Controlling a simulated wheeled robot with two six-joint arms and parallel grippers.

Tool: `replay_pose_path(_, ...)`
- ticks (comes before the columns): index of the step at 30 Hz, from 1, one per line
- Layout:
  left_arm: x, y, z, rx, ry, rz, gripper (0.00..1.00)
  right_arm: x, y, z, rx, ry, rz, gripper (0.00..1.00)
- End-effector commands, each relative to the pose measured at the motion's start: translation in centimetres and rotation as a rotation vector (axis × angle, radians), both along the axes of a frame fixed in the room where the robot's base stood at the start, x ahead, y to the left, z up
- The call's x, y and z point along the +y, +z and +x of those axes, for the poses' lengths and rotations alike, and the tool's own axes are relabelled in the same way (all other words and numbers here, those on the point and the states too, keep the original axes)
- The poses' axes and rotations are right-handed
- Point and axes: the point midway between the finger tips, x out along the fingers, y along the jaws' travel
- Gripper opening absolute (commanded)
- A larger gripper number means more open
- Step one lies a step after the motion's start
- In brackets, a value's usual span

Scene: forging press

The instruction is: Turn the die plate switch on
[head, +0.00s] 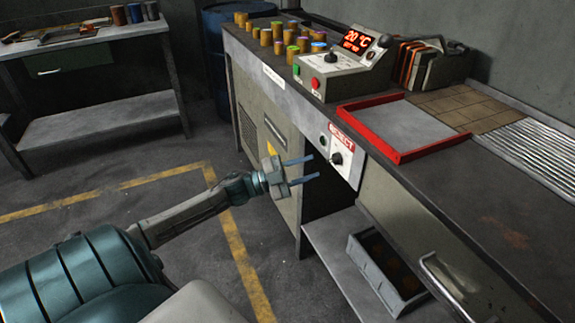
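My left gripper (314,167) is open and empty, with its two blue fingers apart. Its tips are in front of the bench, just left of a white front panel (320,128). The panel has a dark rotary knob (336,158), a small round control (323,141) and a red label that seems to read "EJECT". On the bench top stands a control box (345,72) with a red display showing "20 °C", a black-knobbed lever (331,57), and green and red buttons. I cannot read which control is the die plate switch. My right gripper is out of view.
A red-edged tray (400,155) lies on the bench (480,215). Several brass-coloured cylinders (290,38) stand at the far end. A grey bin (385,272) sits on the lower shelf, near a drawer handle (450,290). The floor left of the bench is clear.

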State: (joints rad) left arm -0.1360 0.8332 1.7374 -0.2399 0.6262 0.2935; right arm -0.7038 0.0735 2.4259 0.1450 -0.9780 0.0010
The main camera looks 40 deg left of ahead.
Motion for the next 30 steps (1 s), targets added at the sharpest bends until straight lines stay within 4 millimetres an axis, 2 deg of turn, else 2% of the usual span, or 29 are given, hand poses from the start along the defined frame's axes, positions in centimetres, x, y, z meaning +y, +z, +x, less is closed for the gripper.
replay_pose_path(6,2.2,-0.9,-2.8,0.004,0.0,0.002,0.32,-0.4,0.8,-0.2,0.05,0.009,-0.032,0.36)
replay_pose_path(12,3.4,-1.4,-4.2,0.001,-0.001,0.0,0.32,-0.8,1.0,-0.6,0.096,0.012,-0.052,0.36)
replay_pose_path(30,3.7,-1.5,-4.5,-0.002,0.0,0.0,0.32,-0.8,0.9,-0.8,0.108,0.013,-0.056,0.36)
